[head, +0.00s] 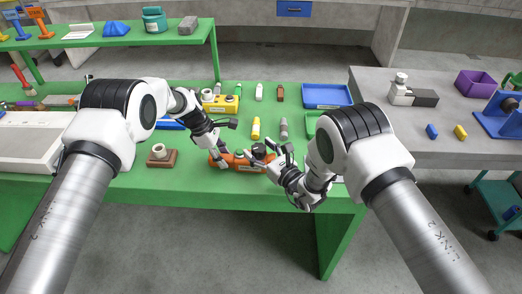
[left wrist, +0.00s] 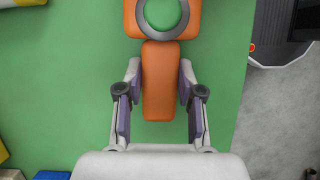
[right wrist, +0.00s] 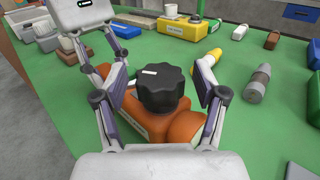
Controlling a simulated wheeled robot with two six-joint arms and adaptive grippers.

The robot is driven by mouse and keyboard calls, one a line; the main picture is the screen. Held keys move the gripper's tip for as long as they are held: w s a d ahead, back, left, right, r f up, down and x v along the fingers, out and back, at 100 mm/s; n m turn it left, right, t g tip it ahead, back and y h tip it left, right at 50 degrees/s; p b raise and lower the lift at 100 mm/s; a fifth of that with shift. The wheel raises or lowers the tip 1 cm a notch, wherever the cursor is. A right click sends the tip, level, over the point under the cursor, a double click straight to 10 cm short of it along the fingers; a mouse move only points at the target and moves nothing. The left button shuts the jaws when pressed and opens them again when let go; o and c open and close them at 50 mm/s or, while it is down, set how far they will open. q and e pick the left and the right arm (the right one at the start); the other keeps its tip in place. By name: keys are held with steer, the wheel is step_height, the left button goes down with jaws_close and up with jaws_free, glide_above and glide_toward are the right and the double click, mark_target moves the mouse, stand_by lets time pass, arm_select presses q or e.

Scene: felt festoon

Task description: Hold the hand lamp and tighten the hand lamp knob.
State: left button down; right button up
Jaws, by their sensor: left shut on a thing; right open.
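The orange hand lamp (head: 243,166) lies on the green table near its front edge. My left gripper (head: 220,158) is shut on the hand lamp's narrow orange part (left wrist: 159,85), with one finger on each side. A round green piece in a grey ring (left wrist: 163,14) sits on the wider orange part beyond. The black ribbed hand lamp knob (right wrist: 163,89) is on the lamp, seen from above and behind in the right wrist view. My right gripper (right wrist: 163,72) is open, its fingers on either side of the knob with visible gaps. The knob's underside is hidden.
A blue tray (head: 327,96) lies at the back right. Green tabletop between these is clear.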

steer(key=v, duration=1.2)
steer(key=a+g+y, duration=0.2)
steer(key=shift+a+n, duration=0.3)
steer(key=shift+n, duration=0.1)
steer(key=w+n+g+y, duration=0.1)
steer(key=g, duration=0.1)
steer(key=w+n+g+y, duration=0.1)
steer(key=n+g, duration=0.1)
steer(key=shift+w+a+r+y, duration=0.15)
steer(key=shift+a+r+y, duration=0.05)
steer(key=shift+r+y, duration=0.2)
steer(key=w+d, duration=0.1)
steer(key=d, duration=0.1)
steer(key=w+d+n+g, duration=0.1)
steer(key=d, duration=0.1)
steer(key=w+d+n, duration=0.1)
steer(key=d, duration=0.1)
steer(key=shift+w+f+g+y, duration=0.2)
steer(key=shift+f+g+y, duration=0.1)
steer(key=shift+f, duration=0.05)
steer(key=x, duration=1.1)
steer(key=shift+a, duration=0.45)
steer(key=c, duration=1.2)
